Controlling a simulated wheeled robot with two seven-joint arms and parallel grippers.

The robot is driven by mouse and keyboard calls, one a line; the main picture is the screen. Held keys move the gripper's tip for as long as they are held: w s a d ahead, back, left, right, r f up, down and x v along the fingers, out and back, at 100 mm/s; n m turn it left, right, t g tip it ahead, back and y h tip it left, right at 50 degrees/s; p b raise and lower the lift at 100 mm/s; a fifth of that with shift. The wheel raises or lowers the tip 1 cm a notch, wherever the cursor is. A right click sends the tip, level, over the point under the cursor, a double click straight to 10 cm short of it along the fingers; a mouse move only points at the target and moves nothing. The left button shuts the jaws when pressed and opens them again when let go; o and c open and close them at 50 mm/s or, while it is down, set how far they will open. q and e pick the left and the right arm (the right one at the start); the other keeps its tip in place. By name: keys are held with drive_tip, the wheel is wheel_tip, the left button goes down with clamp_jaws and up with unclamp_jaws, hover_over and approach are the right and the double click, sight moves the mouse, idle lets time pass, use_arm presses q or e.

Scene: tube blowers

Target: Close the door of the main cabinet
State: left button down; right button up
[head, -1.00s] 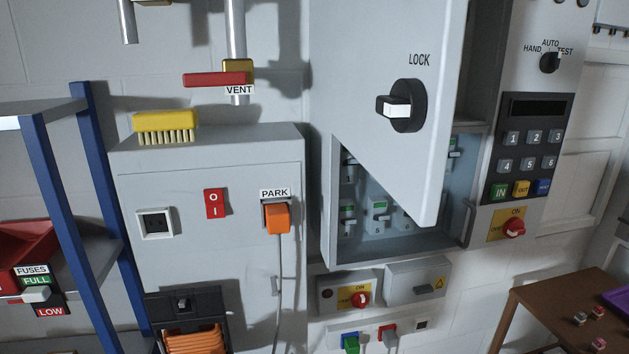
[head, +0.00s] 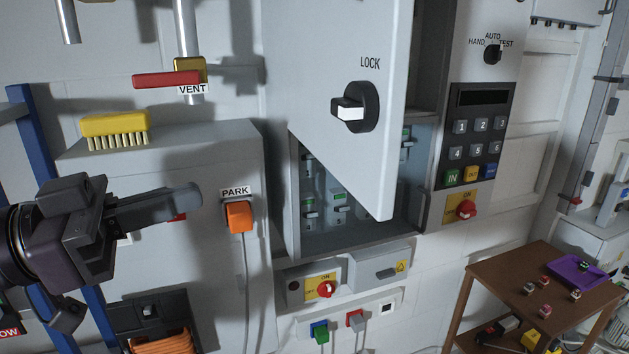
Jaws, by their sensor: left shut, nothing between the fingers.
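The main cabinet's door (head: 330,60) is a light grey panel, swung open toward me. It carries a black and white LOCK knob (head: 355,107). Behind it the cabinet (head: 292,205) stands open, with several small breakers (head: 340,200) showing under the door's slanted lower edge; the door hides its upper part. My left gripper (head: 195,199) is shut and empty. It shows to the left of the cabinet, in front of the grey box with the PARK plug, apart from the door. My right gripper is not in view.
A grey box (head: 225,150) with a yellow brush (head: 115,130) on top and an orange PARK plug (head: 239,216) stands left of the cabinet. A keypad panel (head: 478,135) is at its right. A brown table (head: 490,275) holds a purple tray (head: 580,270) at lower right.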

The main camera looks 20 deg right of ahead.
use_arm(q)
drive_tip(key=s+r+m+g, duration=0.1)
drive_tip(key=s+g, duration=0.1)
drive_tip(key=s, duration=0.1)
drive_tip(key=p, duration=0.5)
approach(349, 181)
drive_tip(key=shift+g+y, duration=0.3)
drive_tip(key=shift+y, duration=0.1)
drive_tip(key=d, duration=0.4)
drive_tip(key=d+r, duration=0.1)
drive_tip(key=d, duration=0.1)
drive_tip(key=shift+w+d+p, duration=0.1)
drive_tip(key=shift+d+p, duration=0.2)
drive_tip(key=shift+d, duration=0.1)
drive_tip(key=shift+f, duration=0.15)
drive_tip(key=shift+d, duration=0.1)
